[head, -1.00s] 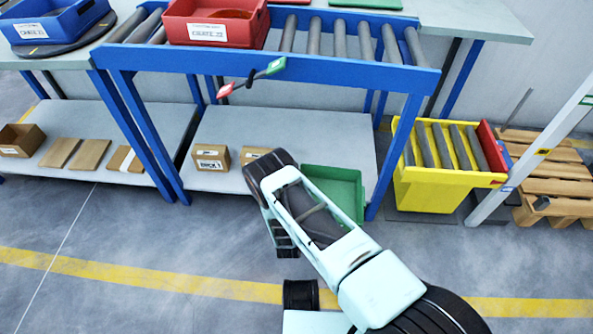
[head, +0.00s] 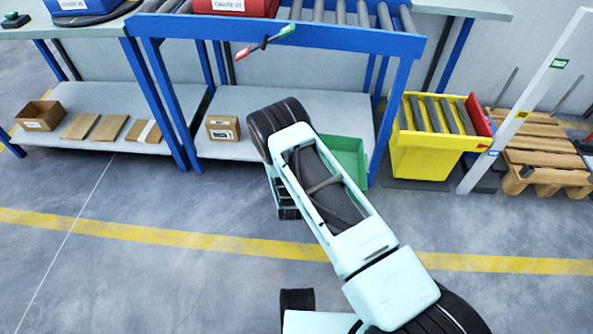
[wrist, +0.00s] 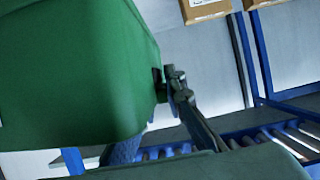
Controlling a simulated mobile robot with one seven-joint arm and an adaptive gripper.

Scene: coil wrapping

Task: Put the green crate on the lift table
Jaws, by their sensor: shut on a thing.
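The green crate (head: 350,158) shows in the head view behind my arm, at the right end of the lower shelf; my arm hides its left part. In the wrist view the crate (wrist: 75,75) fills the left side, very close. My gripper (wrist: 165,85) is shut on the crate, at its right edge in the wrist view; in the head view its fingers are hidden. The lift table appears to be the yellow stand (head: 418,163) with grey rollers on top, right of the crate in the head view. The crate is apart from it.
A blue roller conveyor (head: 290,35) with a red crate (head: 236,5) stands above the shelf (head: 270,98). A cardboard box (head: 222,128) sits on the shelf. A pale post (head: 525,100) and wooden pallets (head: 545,165) stand right of the yellow stand. The front floor is clear.

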